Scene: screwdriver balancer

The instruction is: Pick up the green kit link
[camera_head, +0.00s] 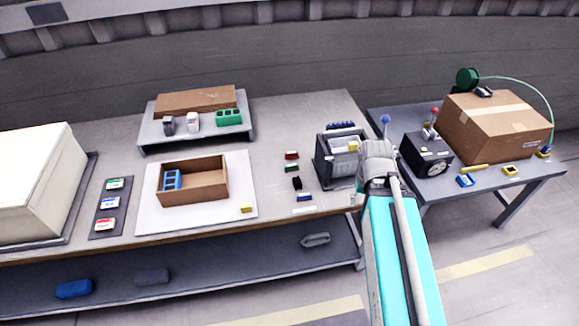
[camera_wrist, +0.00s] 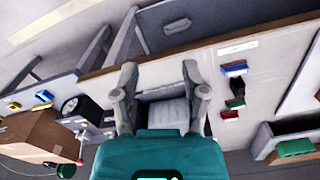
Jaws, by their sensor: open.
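A small green piece (camera_head: 292,167), which looks like the green kit link, lies on the table in a column of small coloured pieces, between a red one (camera_head: 291,155) and a black one (camera_head: 297,183). In the wrist view the green piece (camera_wrist: 236,104) is right of my gripper, partly crowded by its neighbours. My gripper (camera_wrist: 160,72) is open, with nothing held between its fingers. In the head view my gripper (camera_head: 377,150) is right of the green piece, beside the grey bin; its fingertips are hard to make out there.
The grey bin (camera_head: 325,172) stands between the pieces and my arm. Blue (camera_head: 304,197) and white (camera_head: 303,210) pieces lie nearer the table edge. Left are a white board (camera_head: 150,218) with a brown tray (camera_head: 205,192) and a raised stand (camera_head: 151,131). A side table (camera_head: 512,185) is at right.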

